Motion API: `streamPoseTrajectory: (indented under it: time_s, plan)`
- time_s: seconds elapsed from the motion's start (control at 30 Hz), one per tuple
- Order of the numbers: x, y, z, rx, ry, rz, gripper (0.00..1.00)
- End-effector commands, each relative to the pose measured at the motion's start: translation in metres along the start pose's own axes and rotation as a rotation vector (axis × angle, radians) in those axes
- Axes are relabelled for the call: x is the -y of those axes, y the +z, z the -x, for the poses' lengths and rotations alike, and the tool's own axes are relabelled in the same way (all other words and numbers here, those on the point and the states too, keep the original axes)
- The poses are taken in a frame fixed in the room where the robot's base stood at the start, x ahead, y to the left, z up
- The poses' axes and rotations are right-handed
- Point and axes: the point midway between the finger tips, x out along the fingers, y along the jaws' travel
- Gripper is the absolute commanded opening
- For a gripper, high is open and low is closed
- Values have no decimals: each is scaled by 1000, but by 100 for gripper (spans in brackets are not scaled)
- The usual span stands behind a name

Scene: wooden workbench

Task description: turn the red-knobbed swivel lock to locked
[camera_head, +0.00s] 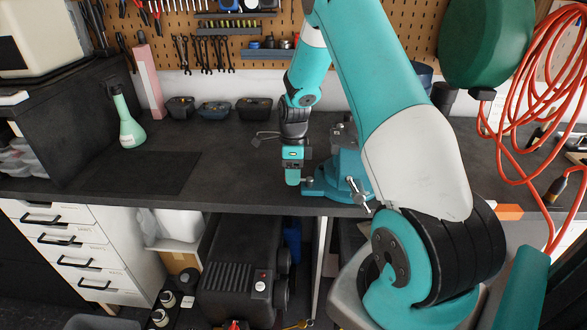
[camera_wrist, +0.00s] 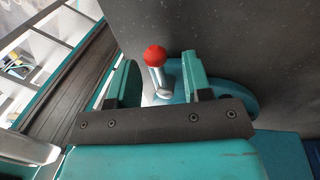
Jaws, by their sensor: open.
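The red knob (camera_wrist: 155,56) of the swivel lock tops a short silver post (camera_wrist: 160,80) in the wrist view. The post rises from a teal round base (camera_wrist: 238,98). My gripper (camera_wrist: 160,70) is open, with one teal finger on each side of the post. There is a wider gap on the left; the right finger is close, and I cannot tell if it touches. In the head view my gripper (camera_head: 292,178) points down just left of the teal vise (camera_head: 347,172), near the bench's front edge. The knob is too small to make out clearly there.
The dark bench top (camera_head: 235,160) is clear to the left of my gripper. The vise's silver handle (camera_head: 359,197) sticks out past the front edge. Orange hose (camera_head: 500,120) hangs at the right.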

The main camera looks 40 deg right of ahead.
Motion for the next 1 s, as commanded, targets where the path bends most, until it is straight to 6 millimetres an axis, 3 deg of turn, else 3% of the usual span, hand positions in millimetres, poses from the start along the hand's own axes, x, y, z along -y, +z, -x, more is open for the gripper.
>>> streamPoseTrajectory:
  time_s: [0.17, 0.27, 0.7, 1.0]
  plan:
    - [1, 0, 13, 1, -3, 0, 45]
    - [1, 0, 32, 3, -7, 1, 45]
    - [2, 0, 140, 2, -6, 0, 45]
    - [1, 0, 173, 1, -1, 0, 45]
